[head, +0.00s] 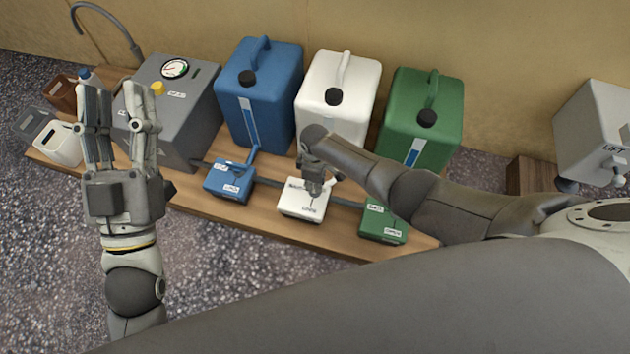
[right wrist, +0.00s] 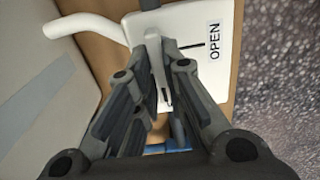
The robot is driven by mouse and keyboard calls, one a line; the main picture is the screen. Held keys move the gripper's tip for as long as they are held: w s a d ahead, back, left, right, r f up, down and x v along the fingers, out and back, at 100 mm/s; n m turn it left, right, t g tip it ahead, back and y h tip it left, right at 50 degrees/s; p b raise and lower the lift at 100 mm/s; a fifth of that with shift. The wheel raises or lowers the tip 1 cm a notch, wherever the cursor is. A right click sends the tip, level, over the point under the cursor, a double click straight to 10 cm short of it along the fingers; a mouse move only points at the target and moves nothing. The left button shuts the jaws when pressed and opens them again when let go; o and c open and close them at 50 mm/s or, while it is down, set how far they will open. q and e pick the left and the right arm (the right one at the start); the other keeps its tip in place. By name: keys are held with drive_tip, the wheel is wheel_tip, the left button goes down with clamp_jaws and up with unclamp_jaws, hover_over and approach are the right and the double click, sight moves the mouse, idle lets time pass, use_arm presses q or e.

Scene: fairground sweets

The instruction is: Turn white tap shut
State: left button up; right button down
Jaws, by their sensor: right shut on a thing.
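The white tap (head: 300,203) is a small white block with labels, standing on the wooden board in front of the white canister (head: 338,92). In the right wrist view the white tap (right wrist: 195,20) shows its OPEN label beside a short black line. A white lever (right wrist: 156,62) stands up between the fingers there. My right gripper (head: 315,187) reaches down over the tap and is shut on this lever; it also fills the right wrist view (right wrist: 160,82). The fingers hide part of the block. My left gripper (head: 117,92) is raised at the left, fingers apart and empty.
The blue tap (head: 229,182) and green tap (head: 383,224) flank the white one, before the blue canister (head: 262,88) and green canister (head: 420,110). A grey box with a gauge (head: 175,68) is at the left. A grey LIFT box (head: 595,130) stands far right.

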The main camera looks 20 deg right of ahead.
idle(0.3)
drive_tip(key=c, duration=1.5)
unclamp_jaws()
drive_tip(key=shift+r, duration=0.1)
wheel_tip(320, 180, up, 12)
drive_tip(key=shift+f, duration=0.1)
